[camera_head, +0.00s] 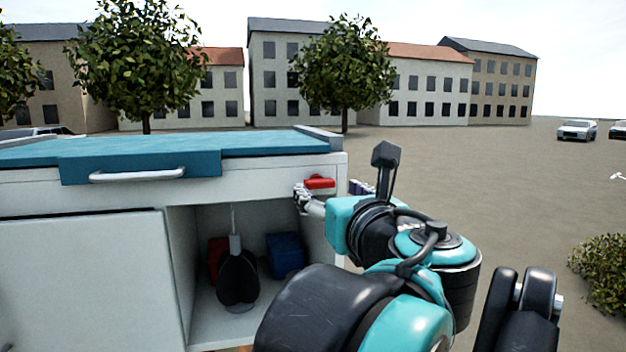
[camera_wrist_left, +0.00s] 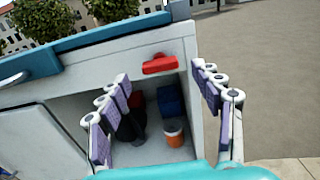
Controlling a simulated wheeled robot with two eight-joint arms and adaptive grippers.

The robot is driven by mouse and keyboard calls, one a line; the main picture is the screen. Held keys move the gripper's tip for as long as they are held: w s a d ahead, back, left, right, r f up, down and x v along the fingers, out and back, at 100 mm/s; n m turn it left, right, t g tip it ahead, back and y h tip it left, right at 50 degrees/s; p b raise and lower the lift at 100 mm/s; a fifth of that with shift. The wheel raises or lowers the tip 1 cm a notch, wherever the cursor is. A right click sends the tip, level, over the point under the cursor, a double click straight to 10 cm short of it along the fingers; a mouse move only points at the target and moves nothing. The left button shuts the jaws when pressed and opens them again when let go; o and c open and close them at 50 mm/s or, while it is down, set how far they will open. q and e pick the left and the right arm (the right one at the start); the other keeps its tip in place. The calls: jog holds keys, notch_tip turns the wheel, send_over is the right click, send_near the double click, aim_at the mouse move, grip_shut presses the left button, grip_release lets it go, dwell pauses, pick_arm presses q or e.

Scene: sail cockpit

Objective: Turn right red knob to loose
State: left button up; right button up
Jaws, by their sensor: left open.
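The red knob (camera_head: 320,183) is on the white front panel of the cockpit, near its right corner above the open locker. It also shows in the left wrist view (camera_wrist_left: 160,64), as a wide red handle lying nearly level. My left gripper (camera_head: 332,193) is open in front of the panel. In the left wrist view the gripper (camera_wrist_left: 162,80) has its fingers spread on either side of the knob, with nothing between the pads. In the head view one finger is left of the knob and the other is right of it. Whether they touch it cannot be told. My right gripper does not show.
The open locker (camera_head: 186,270) below holds a dark bag-like object (camera_head: 238,278), a blue box (camera_head: 285,254) and an orange container (camera_wrist_left: 173,134). A teal top (camera_head: 200,146) with a handle (camera_head: 138,175) lies above. Open ground is to the right.

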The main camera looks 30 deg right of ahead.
aim_at(322, 185)
pick_arm(q)
jog(key=x, duration=0.4)
jog(key=shift+w, duration=0.2)
jog(key=shift+s, duration=0.1)
jog(key=c, duration=1.2)
jog(key=shift+o, duration=0.2)
